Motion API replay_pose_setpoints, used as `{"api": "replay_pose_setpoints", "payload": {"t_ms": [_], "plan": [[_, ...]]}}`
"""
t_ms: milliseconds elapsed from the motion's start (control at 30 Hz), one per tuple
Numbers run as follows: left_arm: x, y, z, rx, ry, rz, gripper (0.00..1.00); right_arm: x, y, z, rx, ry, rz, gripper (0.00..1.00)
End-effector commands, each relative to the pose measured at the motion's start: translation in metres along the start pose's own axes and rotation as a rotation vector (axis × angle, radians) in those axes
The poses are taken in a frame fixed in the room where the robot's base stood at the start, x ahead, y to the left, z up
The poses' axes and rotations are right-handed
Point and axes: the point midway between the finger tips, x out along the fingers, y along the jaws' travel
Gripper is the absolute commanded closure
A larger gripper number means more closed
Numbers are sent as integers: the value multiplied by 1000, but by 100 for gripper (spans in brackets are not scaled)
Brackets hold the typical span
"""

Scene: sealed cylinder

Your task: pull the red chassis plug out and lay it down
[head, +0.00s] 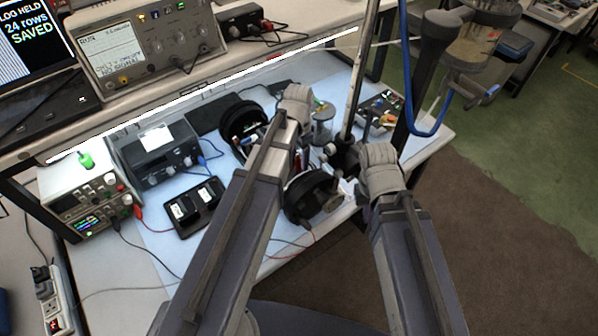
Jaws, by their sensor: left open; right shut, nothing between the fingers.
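A black-ringed assembly lies on the pale blue mat, with one dark ring (242,122) behind my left forearm and another (312,197) in front of it. Small red parts (303,160) show between the rings, just right of my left forearm. I cannot tell whether one of them is the chassis plug. My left gripper (297,97) is above the far side of the assembly and is open; its fingers are hard to see. My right gripper (378,158) is shut and empty, right of the assembly by the upright stand. My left forearm hides the assembly's middle.
A metal pole with a black clamp (343,155) stands between my grippers. Left are a power supply (85,193) with leads, a grey instrument (160,155) and a black tray (197,207). A small parts box (380,112) stands far right.

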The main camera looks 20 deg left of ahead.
Motion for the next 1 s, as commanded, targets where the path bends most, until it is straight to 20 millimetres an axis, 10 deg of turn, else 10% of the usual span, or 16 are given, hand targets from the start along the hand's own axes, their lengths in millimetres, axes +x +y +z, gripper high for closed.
{"api": "replay_pose_setpoints", "payload": {"t_ms": [233,1000], "plan": [[30,0,0,0,0,0,40,30,-3,-2,-4,0,1,100],[30,0,0,0,0,0,40,29,-3,-2,-5,0,1,100]]}}
